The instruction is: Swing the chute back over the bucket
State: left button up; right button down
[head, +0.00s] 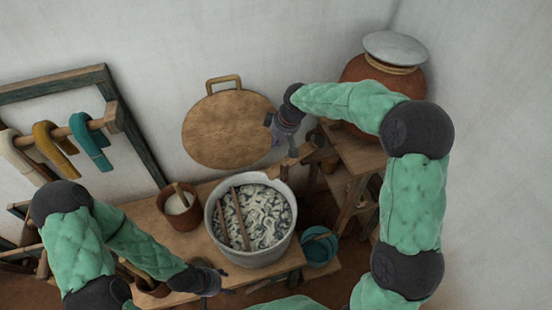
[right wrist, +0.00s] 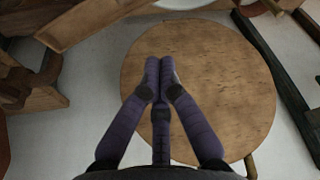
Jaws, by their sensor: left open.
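The wooden chute (head: 312,152) shows in the head view as a short brown trough by the stand, behind the grey pot. A long wooden piece that looks like it crosses the top left of the right wrist view (right wrist: 95,22). A teal bucket (head: 320,250) stands low, right of the pot; the chute's end is not over it. My right gripper (head: 280,138) is just left of the chute, apart from it. In the right wrist view its fingertips (right wrist: 160,65) meet, with nothing seen between them. My left gripper (head: 212,281) is open and empty near the bench's front edge.
A large grey pot (head: 225,243) of pale yarn with sticks stands on the bench. A small brown pot (head: 180,216) is left of it. A round wooden lid (head: 225,132) leans on the wall. A clay jar (head: 358,72) tops the stand (head: 358,158) at right.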

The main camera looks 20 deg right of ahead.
jog(key=shift+s, duration=0.1)
jog(key=b, duration=0.2)
send_over(278, 173)
jog(key=w+a, duration=0.2)
jog(key=w, duration=0.1)
jog(key=f, duration=0.9)
jog(key=shift+w+a+f, duration=0.15)
jog(key=shift+a+f, duration=0.05)
jog(key=shift+f, duration=0.2)
jog(key=shift+s+d+r, duration=0.15)
jog(key=shift+s+d, duration=0.75)
jog(key=shift+s, duration=0.25)
jog(key=shift+s+d+b, duration=0.25)
jog(key=shift+s+b, duration=0.05)
jog(key=shift+s, duration=0.1)
jog(key=shift+s, duration=0.1)
jog(key=shift+s+d+r+n+p, duration=0.1)
jog(key=shift+s+d+n+p, duration=0.2)
jog(key=shift+s+d+n, duration=0.25)
jog(key=s+d+n+g, duration=0.2)
jog(key=d+n, duration=0.4)
jog(key=d, duration=0.3)
jog(key=s+d+n+g+y, duration=0.1)
jog(key=s+d+n+g, duration=0.1)
jog(key=s+d+n, duration=0.2)
jog(key=d+n, duration=0.3)
jog(key=d, duration=0.1)
jog(key=shift+s+d+p, duration=0.3)
jog(key=shift+d+p, duration=0.05)
jog(key=shift+p, duration=0.05)
